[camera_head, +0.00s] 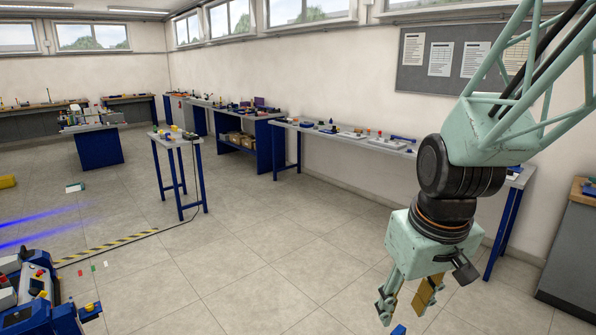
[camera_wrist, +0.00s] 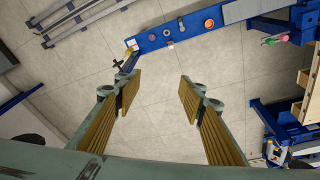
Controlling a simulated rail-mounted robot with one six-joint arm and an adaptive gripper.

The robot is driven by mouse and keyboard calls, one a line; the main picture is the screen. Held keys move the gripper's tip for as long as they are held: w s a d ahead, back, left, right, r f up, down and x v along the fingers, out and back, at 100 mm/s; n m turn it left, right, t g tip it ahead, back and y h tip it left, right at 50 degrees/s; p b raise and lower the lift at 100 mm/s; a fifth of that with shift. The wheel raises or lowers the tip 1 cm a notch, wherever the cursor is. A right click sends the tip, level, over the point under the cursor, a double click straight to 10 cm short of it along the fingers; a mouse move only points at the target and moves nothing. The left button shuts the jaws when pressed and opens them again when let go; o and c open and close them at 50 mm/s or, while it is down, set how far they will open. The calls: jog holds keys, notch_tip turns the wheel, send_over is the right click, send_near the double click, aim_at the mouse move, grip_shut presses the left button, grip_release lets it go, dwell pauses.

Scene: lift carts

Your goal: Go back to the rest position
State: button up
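My gripper (camera_head: 403,306) hangs below the pale green arm at the right of the head view, with its fingers pointing down. In the wrist view my gripper (camera_wrist: 158,95) shows two ribbed tan fingers held well apart. Only floor shows between them, and they hold nothing. The gripper hangs in free air and touches nothing that I can see.
A long bench (camera_head: 345,136) with small parts runs along the wall behind my arm. A small blue-legged table (camera_head: 177,142) stands mid-floor. A grey cabinet (camera_head: 572,255) is at the right edge. Blue equipment (camera_head: 40,300) is at lower left. The floor between is mostly clear.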

jog(key=s+r+m, duration=0.1)
jog(key=s+r, duration=0.6)
jog(key=s, duration=0.3)
jog(key=s+r+m+t, duration=0.1)
jog(key=s+r, duration=0.6)
jog(key=s, duration=0.4)
jog(key=shift+m, duration=0.3)
